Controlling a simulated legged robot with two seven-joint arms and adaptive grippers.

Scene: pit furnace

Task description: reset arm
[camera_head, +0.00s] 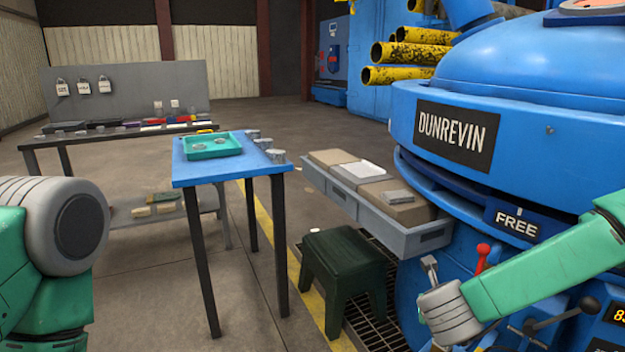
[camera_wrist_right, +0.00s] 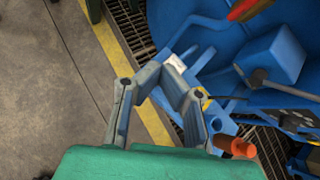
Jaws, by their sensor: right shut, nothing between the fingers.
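My right arm comes in from the right in the head view, green with a grey wrist. My right gripper (camera_head: 429,265) is in front of the blue furnace (camera_head: 520,120), near a lever with a red knob (camera_head: 483,251). In the right wrist view the right gripper (camera_wrist_right: 163,76) has its grey fingers drawn together at the tips, with nothing held. A blue part of the furnace (camera_wrist_right: 205,70) lies beyond and to the right of the fingers. My left arm's green links and grey joint show at the left edge of the head view; its gripper is out of frame.
A blue table (camera_head: 183,170) with a green tray (camera_head: 212,145) stands at centre left. A dark green stool (camera_head: 342,262) stands on a floor grating. A grey bin shelf (camera_head: 385,223) juts from beside the furnace. A black-knobbed lever (camera_head: 588,306) is at lower right.

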